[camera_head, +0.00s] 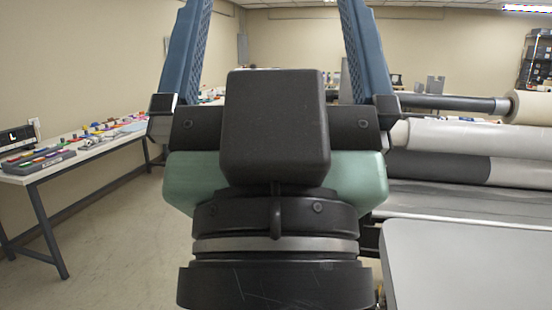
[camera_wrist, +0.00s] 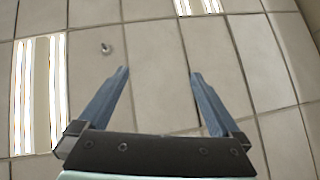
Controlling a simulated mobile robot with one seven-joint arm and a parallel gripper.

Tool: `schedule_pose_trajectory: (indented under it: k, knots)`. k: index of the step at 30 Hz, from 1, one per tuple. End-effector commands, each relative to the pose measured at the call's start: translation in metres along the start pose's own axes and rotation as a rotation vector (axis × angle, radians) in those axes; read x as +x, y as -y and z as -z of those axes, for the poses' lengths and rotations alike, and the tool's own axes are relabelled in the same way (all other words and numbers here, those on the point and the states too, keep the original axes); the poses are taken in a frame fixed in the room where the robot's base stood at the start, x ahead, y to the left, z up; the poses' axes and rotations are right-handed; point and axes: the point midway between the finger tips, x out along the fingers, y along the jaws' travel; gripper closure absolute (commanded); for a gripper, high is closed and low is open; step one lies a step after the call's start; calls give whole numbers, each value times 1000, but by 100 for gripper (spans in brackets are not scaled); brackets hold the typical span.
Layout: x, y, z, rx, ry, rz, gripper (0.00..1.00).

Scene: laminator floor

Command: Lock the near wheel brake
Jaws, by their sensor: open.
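My gripper (camera_wrist: 159,73) is raised with its two blue fingers spread wide and nothing between them. In the head view its black wrist and open fingers fill the middle of the picture, pointing up, with the tips cut off by the top edge. The wrist view shows ceiling panels beyond the fingers. The laminator (camera_head: 440,138), with grey and pale rollers, stands at the right in the head view, partly behind my wrist. Its wheels and the near wheel brake do not show in either view.
A long white table (camera_head: 82,150) with small coloured items runs along the left wall. A light grey flat panel (camera_head: 470,265) is close at the lower right. Bare floor (camera_head: 120,235) lies between the table and my wrist. Shelving (camera_head: 537,62) stands at the far right.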

Motion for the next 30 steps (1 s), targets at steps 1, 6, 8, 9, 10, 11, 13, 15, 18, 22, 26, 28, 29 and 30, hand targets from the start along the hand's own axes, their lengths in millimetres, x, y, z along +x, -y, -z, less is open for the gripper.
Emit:
schedule_pose_trajectory:
  k: [1, 6, 8, 9, 10, 11, 13, 15, 18, 22, 26, 28, 29, 30]
  knots:
    - [23, 0, 22, 0, 1, 0, 0]
    - [53, 0, 49, 0, 1, 1, 0]
    - [59, 0, 56, 0, 1, 1, 0]
    - [63, 0, 59, 0, 1, 1, 0]
    - [64, 0, 60, 0, 1, 1, 0]
    - [66, 0, 62, 0, 1, 1, 0]
    - [68, 0, 63, 0, 1, 1, 0]
    - [68, 0, 63, 0, 1, 1, 0]
    - [66, 0, 62, 0, 1, 1, 0]
    - [66, 0, 62, 0, 1, 1, 4]
    - [66, 0, 62, 0, 1, 1, 27]
    - [66, 0, 62, 0, 1, 1, 40]
    - [66, 0, 62, 1, 2, 1, 45]
    - [65, 0, 59, 2, 6, 1, 52]
